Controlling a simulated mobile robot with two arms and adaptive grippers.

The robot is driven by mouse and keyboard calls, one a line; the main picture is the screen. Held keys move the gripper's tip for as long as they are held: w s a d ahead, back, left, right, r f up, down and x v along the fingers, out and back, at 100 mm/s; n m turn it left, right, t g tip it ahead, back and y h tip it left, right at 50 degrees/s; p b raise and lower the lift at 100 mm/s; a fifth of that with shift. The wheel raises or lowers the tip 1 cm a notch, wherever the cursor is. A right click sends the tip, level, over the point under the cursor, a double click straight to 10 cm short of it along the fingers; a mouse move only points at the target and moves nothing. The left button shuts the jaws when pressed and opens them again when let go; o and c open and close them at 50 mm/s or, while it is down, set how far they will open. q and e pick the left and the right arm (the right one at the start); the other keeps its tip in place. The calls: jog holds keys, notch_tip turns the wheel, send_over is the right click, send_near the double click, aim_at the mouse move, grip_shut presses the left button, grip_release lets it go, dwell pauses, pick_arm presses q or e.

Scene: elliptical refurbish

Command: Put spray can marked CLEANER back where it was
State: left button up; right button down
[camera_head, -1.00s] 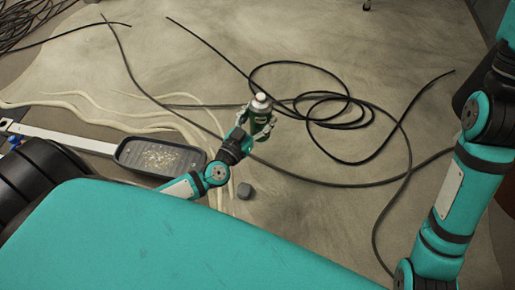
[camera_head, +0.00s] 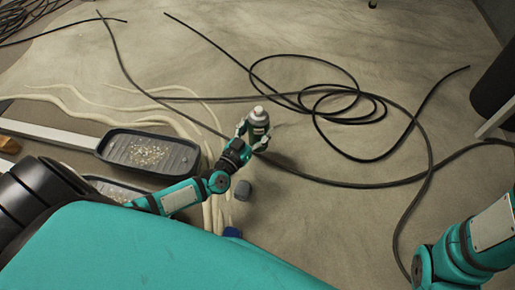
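The spray can (camera_head: 258,124) is a green and grey can with a white top, in the middle of the head view. I cannot read its label. My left gripper (camera_head: 253,133) has its fingers around the can's sides and holds it upright. Whether the can touches the floor is not clear. My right gripper is out of view; only part of my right arm shows at the lower right.
Black cable (camera_head: 318,88) loops lie behind and right. A dark cylinder (camera_head: 494,82) stands at far right.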

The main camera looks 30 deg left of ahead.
aim_at(257, 141)
pick_arm(q)
notch_tip(257, 141, down, 6)
jog(key=b, duration=0.5)
jog(key=shift+f, duration=0.2)
jog(key=shift+r, duration=0.15)
jog(key=shift+f, duration=0.2)
jog(key=o, duration=1.3)
jog(key=shift+r, duration=0.1)
